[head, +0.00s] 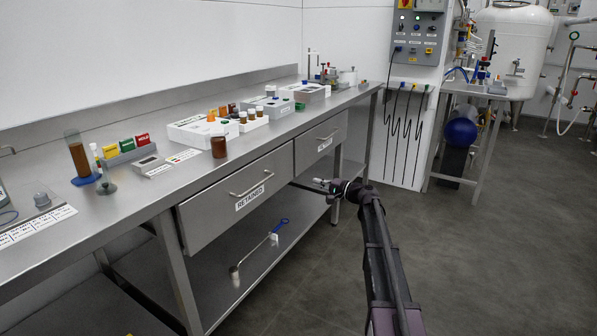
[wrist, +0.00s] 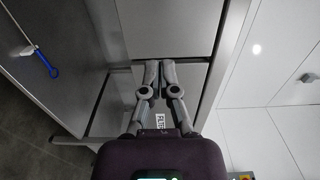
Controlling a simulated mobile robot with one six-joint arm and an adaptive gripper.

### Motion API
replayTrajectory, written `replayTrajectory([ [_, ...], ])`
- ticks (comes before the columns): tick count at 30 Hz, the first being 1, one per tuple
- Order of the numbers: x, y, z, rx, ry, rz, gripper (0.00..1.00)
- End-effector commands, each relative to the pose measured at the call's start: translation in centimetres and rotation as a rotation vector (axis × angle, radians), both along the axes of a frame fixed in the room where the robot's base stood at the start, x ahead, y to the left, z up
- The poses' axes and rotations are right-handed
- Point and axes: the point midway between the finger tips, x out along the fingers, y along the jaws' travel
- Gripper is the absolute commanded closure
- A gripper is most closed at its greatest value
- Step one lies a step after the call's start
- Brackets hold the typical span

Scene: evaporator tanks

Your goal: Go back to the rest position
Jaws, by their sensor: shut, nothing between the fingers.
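My gripper (head: 324,184) is at the end of my arm, in front of the bench and below the height of the drawer fronts in the head view. In the wrist view my gripper (wrist: 154,72) has its two fingers together with nothing between them. The steel fronts of the bench fill the space beyond the fingertips there. I cannot tell how close the tips are to the steel.
The steel bench (head: 130,205) carries vials, racks and a brown bottle (head: 219,146). The drawer labelled RETAINED (head: 215,212) and a second drawer (head: 311,153) look closed. A blue-handled tool (head: 262,247) lies on the lower shelf. Open floor (head: 480,270) is at right.

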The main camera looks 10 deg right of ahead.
Motion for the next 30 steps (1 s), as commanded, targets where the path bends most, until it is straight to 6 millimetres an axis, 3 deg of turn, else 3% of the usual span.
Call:
replayTrajectory([
  [5,-1.2,1.4,-0.7,-0.043,0.013,0.023,1.0],
  [11,-4.3,4.3,-2.8,-0.163,0.05,0.082,1.0],
  [21,-11.6,9.3,-7.6,-0.441,0.143,0.215,1.0],
  [30,-18.5,11.8,-11.6,-0.69,0.233,0.326,1.0],
])
